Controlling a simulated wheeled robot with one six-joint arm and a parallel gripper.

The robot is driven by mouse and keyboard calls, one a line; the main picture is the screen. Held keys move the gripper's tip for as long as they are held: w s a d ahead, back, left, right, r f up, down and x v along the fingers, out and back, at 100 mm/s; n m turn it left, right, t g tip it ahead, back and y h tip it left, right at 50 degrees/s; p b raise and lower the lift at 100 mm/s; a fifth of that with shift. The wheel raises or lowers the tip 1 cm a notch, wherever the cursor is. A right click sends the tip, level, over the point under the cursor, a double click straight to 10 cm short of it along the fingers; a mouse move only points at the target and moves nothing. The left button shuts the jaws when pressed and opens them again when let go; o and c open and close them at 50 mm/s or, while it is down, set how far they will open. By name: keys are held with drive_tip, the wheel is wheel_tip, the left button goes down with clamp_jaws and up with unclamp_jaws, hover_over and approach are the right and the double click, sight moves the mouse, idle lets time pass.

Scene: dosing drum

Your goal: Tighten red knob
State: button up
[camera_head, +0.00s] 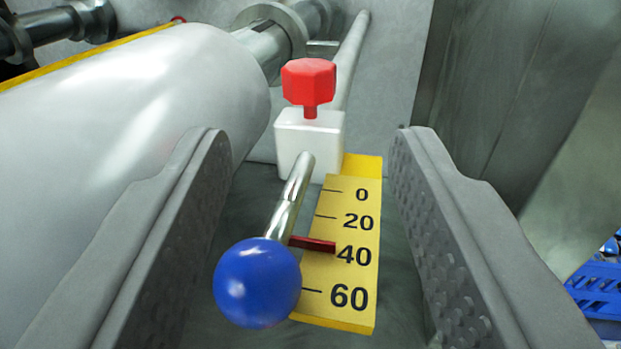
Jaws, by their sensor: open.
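The red knob (309,82) has flat facets and a short red stem. It stands upright on top of a white block (296,142), beyond my fingertips and near the middle of the view. My gripper (308,140) is open and empty, with one grey ridged finger on each side of the picture. The knob lies between the fingers' lines but farther off, and nothing touches it. A metal rod with a blue ball (257,283) at its end comes from the block toward me. How tight the knob is cannot be seen.
A yellow scale (345,285) marked 0 to 60 lies beside the rod, with a red pointer (312,244) near 40. A large white drum (140,100) fills the left. A grey metal wall (520,110) stands right, and a blue crate (600,290) shows at the right edge.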

drive_tip(key=s, duration=0.7)
drive_tip(key=shift+s+d, duration=0.1)
drive_tip(key=shift+s, duration=0.05)
drive_tip(key=n+g+y, duration=0.4)
drive_tip(key=n+y, duration=0.3)
drive_tip(key=y, duration=0.3)
approach(326, 79)
drive_tip(key=x, duration=1.1)
drive_tip(key=shift+c, duration=0.5)
